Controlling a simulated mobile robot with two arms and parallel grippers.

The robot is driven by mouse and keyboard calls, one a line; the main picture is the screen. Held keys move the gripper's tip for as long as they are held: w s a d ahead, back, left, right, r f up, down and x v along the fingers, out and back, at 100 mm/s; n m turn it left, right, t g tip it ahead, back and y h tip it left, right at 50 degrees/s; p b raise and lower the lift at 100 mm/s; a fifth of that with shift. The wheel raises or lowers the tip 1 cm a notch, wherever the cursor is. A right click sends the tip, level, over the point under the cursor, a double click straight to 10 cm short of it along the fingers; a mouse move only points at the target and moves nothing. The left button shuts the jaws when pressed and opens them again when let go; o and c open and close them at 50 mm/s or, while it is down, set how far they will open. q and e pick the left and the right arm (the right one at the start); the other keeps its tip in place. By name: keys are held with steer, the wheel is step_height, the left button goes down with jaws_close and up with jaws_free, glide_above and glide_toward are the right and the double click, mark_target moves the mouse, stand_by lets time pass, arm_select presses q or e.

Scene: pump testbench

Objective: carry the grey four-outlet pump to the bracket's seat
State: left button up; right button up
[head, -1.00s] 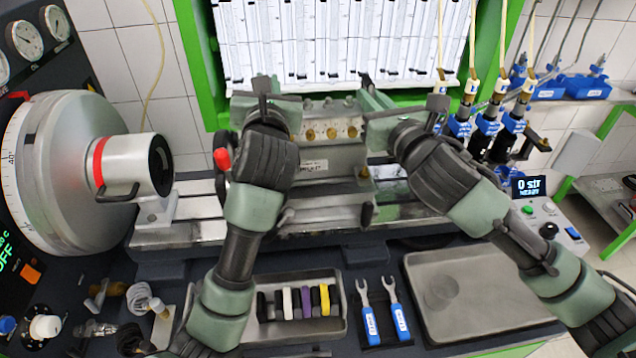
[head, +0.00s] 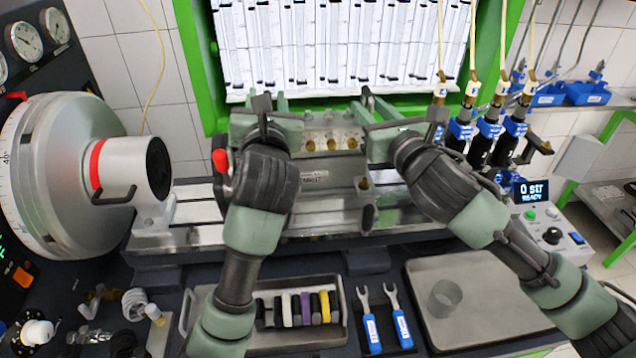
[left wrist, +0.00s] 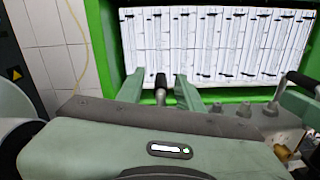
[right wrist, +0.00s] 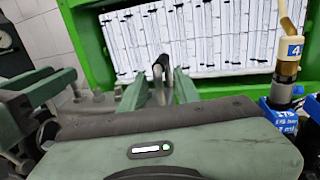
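The grey pump (head: 335,179), a blocky body with a row of brass outlets (head: 331,144) along its top, is held level between my two grippers, over the bracket on the bench rail. My left gripper (head: 277,104) is at its left end, and a dark-topped handle (left wrist: 160,84) shows between the fingers in the left wrist view. My right gripper (head: 370,107) is at its right end, with a dark looped handle (right wrist: 161,66) between the fingers. Both look shut on the pump, though the contact is hidden. The bracket (head: 325,222) shows below; its seat is hidden by the pump.
A large round dial machine (head: 80,170) stands at left. Blue-collared injectors (head: 488,128) stand close behind my right arm. A lit panel (head: 330,50) is behind.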

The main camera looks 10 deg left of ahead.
steer(key=shift+s+r, duration=0.1)
steer(key=shift+s, duration=0.2)
arm_select(q)
steer(key=v, duration=0.6)
arm_select(e)
steer(key=v, duration=1.2)
